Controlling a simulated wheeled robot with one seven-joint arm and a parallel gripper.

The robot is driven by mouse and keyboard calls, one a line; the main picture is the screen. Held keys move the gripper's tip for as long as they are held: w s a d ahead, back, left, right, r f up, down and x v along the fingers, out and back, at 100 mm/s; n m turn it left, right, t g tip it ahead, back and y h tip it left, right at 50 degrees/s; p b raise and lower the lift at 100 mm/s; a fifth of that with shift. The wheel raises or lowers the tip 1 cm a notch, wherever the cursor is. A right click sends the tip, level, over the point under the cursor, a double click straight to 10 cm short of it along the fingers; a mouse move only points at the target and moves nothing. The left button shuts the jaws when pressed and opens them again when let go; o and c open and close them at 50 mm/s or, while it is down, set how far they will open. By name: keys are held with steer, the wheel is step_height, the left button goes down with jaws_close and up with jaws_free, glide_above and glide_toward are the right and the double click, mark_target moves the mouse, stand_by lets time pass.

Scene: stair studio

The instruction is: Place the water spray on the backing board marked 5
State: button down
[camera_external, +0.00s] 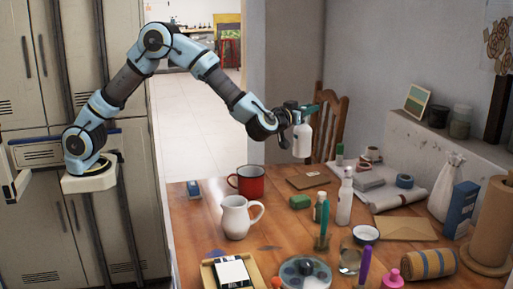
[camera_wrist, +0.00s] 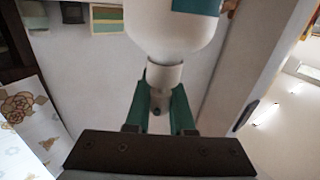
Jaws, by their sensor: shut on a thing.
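My gripper (camera_external: 297,112) is raised above the far side of the wooden table, shut around the neck of a white spray bottle (camera_external: 302,142). In the wrist view the green fingers (camera_wrist: 161,106) press on the bottle's neck from both sides, and the white body (camera_wrist: 175,35) with a teal band extends beyond them. The bottle hangs about upright, clear of the table. A flat brown board (camera_external: 308,181) with a small pale label lies on the table below it. The label is too small to read, so I cannot tell whether it is marked 5.
A red mug (camera_external: 247,181), a white jug (camera_external: 238,218) and a green block (camera_external: 300,202) stand near the board. Another white bottle (camera_external: 345,200) stands to its right. A wooden chair (camera_external: 330,125) is behind the table. The front and right of the table are crowded.

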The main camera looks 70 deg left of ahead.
mark_target(307, 135)
step_height(307, 135, down, 9)
steer(key=shift+r+p, duration=0.15)
steer(key=shift+p, duration=0.15)
steer(key=shift+f, duration=0.2)
steer(key=c, duration=0.8)
jaws_free()
steer(key=shift+r, duration=0.15)
steer(key=shift+s+d, duration=0.15)
steer(key=shift+d, duration=0.05)
steer(key=b+v, duration=0.2)
steer(key=v, duration=0.9)
steer(key=shift+s, duration=0.35)
